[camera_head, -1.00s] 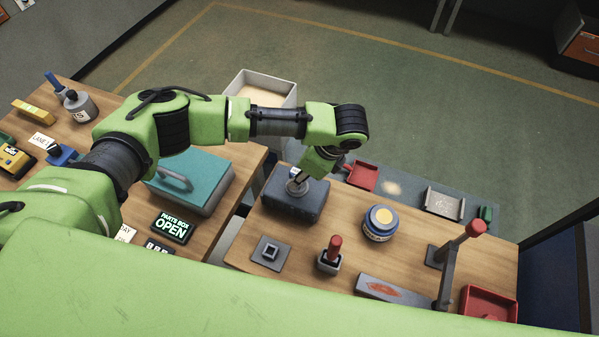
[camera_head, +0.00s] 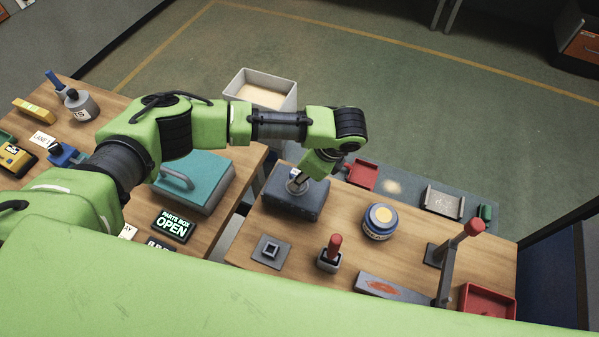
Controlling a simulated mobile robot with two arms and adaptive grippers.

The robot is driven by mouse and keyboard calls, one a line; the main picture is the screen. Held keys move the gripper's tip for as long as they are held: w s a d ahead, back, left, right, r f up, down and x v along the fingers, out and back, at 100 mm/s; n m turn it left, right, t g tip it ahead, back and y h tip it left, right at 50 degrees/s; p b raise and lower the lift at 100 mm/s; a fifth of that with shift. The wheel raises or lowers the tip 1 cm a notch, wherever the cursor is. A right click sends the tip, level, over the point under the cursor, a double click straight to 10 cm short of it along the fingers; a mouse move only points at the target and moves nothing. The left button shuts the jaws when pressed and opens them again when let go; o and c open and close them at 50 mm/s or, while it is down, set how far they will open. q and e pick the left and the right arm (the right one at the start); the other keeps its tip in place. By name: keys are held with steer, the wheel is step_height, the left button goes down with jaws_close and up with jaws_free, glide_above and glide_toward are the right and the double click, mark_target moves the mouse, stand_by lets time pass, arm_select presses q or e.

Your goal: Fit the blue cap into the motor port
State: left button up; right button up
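A dark blue-grey block (camera_head: 305,208), probably the motor, sits on the right-hand wooden table near its far left corner. My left gripper (camera_head: 296,186) points down at the top of this block, touching it or just above it. The fingers are small and partly hidden by the wrist, so I cannot tell whether they are open or shut. I cannot make out a blue cap between them, and the port is hidden under the gripper. My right gripper is not in view.
On the same table are a grey square socket piece (camera_head: 269,251), a red-handled tool in a holder (camera_head: 331,253), a round blue-labelled jar (camera_head: 380,221), an upright red-topped post (camera_head: 447,270) and a red tray (camera_head: 487,301). A teal-lidded box (camera_head: 205,178) stands on the left table.

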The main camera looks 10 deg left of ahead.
arm_select(q)
steer(key=shift+f, duration=0.9)
steer(key=o, duration=1.2)
steer(key=o, duration=0.4)
steer(key=shift+r, duration=0.1)
step_height(320, 180, up, 6)
steer(key=p, duration=0.6)
